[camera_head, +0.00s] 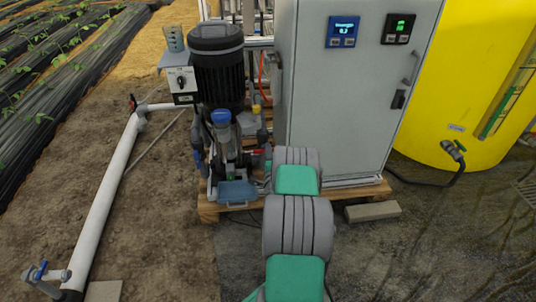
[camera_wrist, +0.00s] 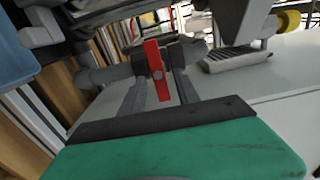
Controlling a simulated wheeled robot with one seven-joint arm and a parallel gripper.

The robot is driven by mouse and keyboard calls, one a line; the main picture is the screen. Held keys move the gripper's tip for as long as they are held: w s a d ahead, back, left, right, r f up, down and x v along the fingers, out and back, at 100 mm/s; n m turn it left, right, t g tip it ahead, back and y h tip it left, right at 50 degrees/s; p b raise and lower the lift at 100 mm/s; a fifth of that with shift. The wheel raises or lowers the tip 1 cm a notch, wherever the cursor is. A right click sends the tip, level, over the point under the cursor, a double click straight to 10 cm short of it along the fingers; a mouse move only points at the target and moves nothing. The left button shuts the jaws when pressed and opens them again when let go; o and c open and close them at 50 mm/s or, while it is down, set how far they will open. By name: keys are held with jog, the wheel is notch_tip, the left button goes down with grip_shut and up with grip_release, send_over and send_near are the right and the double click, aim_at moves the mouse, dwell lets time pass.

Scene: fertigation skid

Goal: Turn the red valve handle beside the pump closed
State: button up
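The red valve handle (camera_wrist: 157,71) is near the middle of the wrist view. It stands nearly upright in that picture, crosswise to the grey pipe and valve body (camera_wrist: 120,72) behind it. My gripper (camera_wrist: 156,84) is open, with one dark finger on each side of the handle. Gaps show between the handle and both fingers, so I see no grip on it. In the head view a small red bit (camera_head: 259,151) shows beside the pump (camera_head: 219,75), just beyond my arm. My fingers are hidden there.
A grey control cabinet (camera_head: 345,95) stands right of the pump, on a wooden pallet (camera_head: 208,210). A yellow tank (camera_head: 440,120) is at the right. A white pipe (camera_head: 105,190) runs along the left. Pump parts and piping crowd the gripper closely; bare ground lies in front.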

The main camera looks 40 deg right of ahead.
jog(key=v, duration=0.7)
jog(key=shift+s+a+p, duration=0.25)
jog(key=shift+s+p, duration=0.1)
